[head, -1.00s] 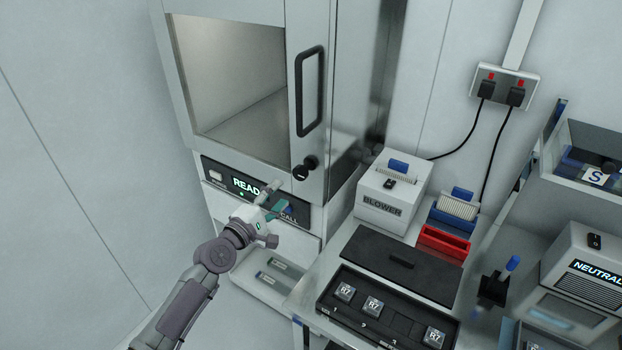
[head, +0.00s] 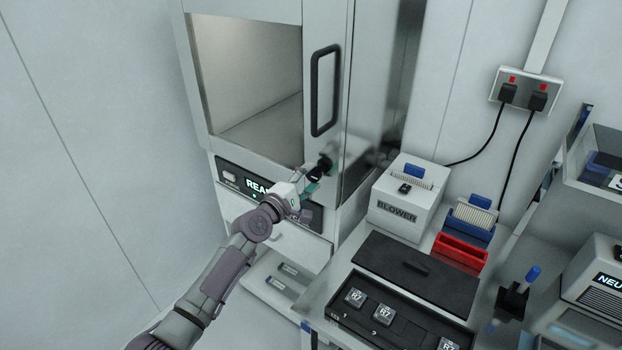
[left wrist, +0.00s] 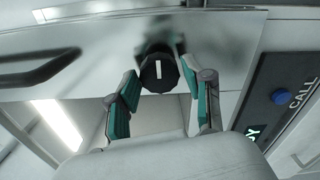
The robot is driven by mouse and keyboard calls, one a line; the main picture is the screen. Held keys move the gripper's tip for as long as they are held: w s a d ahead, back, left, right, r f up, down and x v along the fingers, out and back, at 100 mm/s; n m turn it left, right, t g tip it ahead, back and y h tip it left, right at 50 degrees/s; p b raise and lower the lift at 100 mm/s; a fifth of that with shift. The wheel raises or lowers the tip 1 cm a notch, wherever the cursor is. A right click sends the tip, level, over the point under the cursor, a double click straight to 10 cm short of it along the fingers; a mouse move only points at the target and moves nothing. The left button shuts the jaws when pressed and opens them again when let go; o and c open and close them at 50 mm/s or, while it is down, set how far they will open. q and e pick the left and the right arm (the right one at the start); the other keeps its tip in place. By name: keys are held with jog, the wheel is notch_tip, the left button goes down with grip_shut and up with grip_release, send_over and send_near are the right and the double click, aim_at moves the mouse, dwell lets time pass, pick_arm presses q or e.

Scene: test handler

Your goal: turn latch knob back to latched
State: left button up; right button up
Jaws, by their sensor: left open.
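The latch knob (head: 321,167) is a round black knob on the lower right corner of the handler's door (head: 351,110). In the left wrist view the knob (left wrist: 159,72) shows a white bar mark, which runs upright in that picture. My left gripper (head: 314,176) is open at the knob. In the left wrist view its two teal-padded fingers (left wrist: 158,95) stand either side of the knob, with a gap to each. I cannot tell how far the fingertips reach past its face. My right gripper is not in view.
The black door handle (head: 325,90) is above the knob. The panel with the READY display (head: 256,184) and blue CALL button (left wrist: 280,97) lies beside the gripper.

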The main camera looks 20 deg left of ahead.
pick_arm(q)
jog(key=shift+c, duration=0.3)
jog(key=c, duration=0.5)
jog(key=shift+f+m+b, duration=0.1)
jog(key=shift+m+b, duration=0.3)
jog(key=shift+m, duration=1)
jog(key=shift+m+b, duration=0.4)
jog(key=shift+m, duration=1.5)
jog(key=shift+m+b, duration=0.4)
jog(key=shift+m, duration=1.2)
jog(key=m, duration=0.2)
jog(key=shift+m+b, duration=0.3)
jog(key=shift+b, duration=0.1)
jog(key=shift+m, duration=0.7)
jog(key=m, duration=0.4)
jog(key=shift+m, duration=0.3)
jog(key=o, duration=0.6)
jog(key=shift+c, duration=0.2)
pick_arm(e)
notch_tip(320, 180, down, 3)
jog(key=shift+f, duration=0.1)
